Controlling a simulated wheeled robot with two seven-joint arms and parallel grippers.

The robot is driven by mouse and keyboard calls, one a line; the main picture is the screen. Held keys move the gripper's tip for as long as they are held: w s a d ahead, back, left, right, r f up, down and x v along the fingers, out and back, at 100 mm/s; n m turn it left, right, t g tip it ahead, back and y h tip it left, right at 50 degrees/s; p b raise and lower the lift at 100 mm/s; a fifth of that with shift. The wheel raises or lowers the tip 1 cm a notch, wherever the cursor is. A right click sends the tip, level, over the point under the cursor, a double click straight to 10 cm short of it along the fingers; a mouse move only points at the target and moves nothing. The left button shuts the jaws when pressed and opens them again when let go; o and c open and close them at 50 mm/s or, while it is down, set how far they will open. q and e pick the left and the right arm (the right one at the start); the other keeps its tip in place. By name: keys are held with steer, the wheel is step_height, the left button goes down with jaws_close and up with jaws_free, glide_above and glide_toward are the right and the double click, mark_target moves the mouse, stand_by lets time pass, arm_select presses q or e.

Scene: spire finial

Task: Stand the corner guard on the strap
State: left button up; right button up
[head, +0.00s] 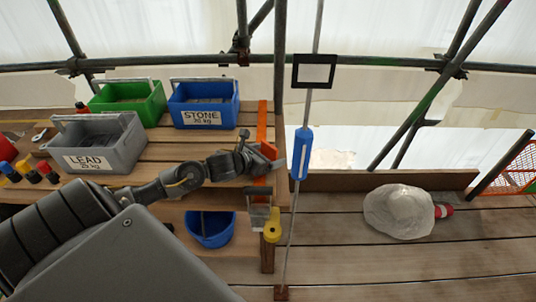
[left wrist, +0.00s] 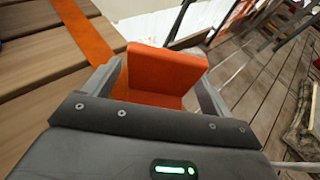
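The orange corner guard (left wrist: 165,72), an angled piece with two faces, sits between the fingers of my left gripper (left wrist: 160,92) in the left wrist view. Both fingers appear to press its sides. In the head view the left gripper (head: 273,162) is over the right edge of the plank bench, and the guard (head: 268,150) shows as a small orange patch, partly hidden. My right gripper is not in view.
Green (head: 128,103), blue STONE (head: 204,104) and grey LEAD (head: 97,143) bins stand on the bench. A blue bucket (head: 210,230) is below. A line with a blue sleeve (head: 301,153) hangs just right of the gripper. A pale sack (head: 399,211) lies right; the deck between is clear.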

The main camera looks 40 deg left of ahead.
arm_select(q)
steer(key=shift+r, duration=0.1)
steer(key=b+v, duration=0.1)
steer(key=v, duration=0.9)
steer(key=shift+s+b, duration=0.25)
steer(key=shift+b, duration=0.05)
steer(key=shift+v, duration=0.8)
